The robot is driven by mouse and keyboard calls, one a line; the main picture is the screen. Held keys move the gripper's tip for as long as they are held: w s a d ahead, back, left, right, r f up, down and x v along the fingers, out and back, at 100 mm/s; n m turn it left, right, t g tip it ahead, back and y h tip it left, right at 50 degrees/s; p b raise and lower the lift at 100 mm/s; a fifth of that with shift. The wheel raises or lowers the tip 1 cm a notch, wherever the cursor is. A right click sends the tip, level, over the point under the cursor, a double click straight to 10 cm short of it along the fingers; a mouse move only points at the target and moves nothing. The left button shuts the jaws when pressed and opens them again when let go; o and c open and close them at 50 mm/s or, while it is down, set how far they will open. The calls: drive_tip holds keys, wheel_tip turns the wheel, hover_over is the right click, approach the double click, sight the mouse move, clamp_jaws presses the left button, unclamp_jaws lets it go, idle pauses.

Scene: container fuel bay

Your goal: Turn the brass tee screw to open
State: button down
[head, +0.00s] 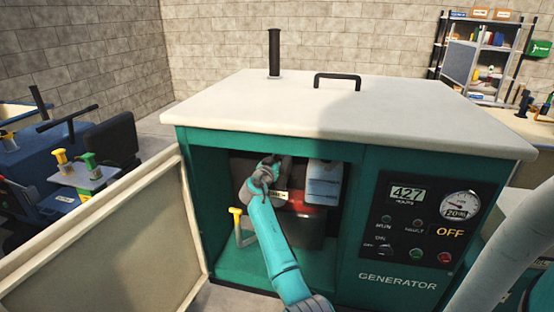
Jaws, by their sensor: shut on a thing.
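My gripper (268,166) is inside the open bay of the teal generator (190,170), at the front of the dark engine parts. Its jaws are shut, and the fingers and wrist cover what is between them. My teal arm reaches in from the lower right of the bay.
A pale door (110,240) stands open at the left. A yellow-topped handle (236,212) is left of my arm. A blue-white box (323,182) and a red part (308,200) are to its right. The control panel (418,225) reads OFF.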

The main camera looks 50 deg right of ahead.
drive_tip(key=c, duration=1.2)
unclamp_jaws()
drive_tip(key=v, duration=1.2)
drive_tip(key=shift+f, duration=0.1)
